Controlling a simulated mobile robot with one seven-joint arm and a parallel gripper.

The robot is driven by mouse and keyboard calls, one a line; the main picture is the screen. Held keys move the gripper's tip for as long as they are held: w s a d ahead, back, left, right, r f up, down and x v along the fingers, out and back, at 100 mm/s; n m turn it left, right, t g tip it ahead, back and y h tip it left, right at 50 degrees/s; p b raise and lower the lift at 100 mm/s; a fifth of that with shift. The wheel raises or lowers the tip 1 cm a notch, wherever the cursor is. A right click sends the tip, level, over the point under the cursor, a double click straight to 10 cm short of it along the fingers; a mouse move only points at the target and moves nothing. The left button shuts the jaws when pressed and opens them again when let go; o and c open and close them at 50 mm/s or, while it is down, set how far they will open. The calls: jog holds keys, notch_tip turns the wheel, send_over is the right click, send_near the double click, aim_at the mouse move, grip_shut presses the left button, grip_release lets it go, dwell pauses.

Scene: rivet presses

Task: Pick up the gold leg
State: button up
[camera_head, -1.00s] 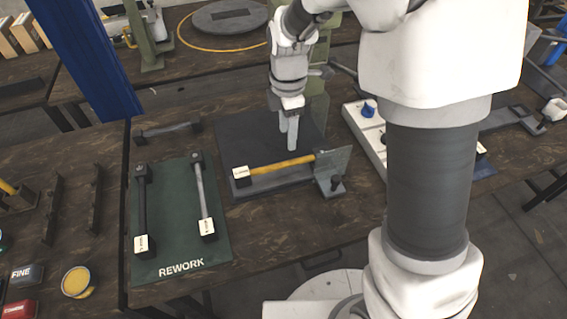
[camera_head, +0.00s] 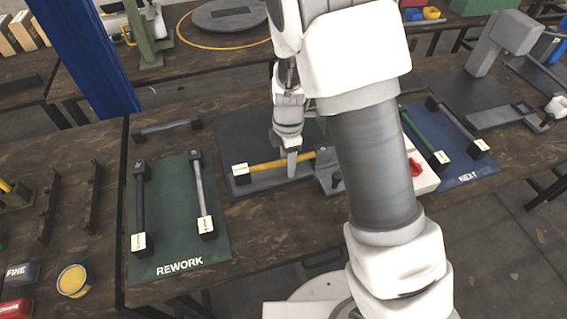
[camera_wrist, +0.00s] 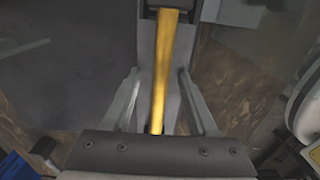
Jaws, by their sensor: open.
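The gold leg (camera_head: 268,166) lies across a grey fixture on the dark square plate (camera_head: 232,128), with a white-labelled dark block at its left end. Its right end is partly hidden by my gripper and arm. My gripper (camera_head: 291,164) is over the right part of the gold leg, pointing down. In the wrist view the gold leg (camera_wrist: 164,70) runs between the two open fingers of my gripper (camera_wrist: 160,100), with a gap on each side. I cannot tell exactly how low the fingertips are beside it.
A green REWORK mat (camera_head: 170,255) with a black leg (camera_head: 139,205) and a silver leg (camera_head: 201,190) lies to the left. A blue NEXT mat (camera_head: 485,168) with a green leg (camera_head: 422,135) lies to the right. A small upright bracket (camera_head: 328,175) stands close to my gripper.

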grip_shut()
dwell(0.5)
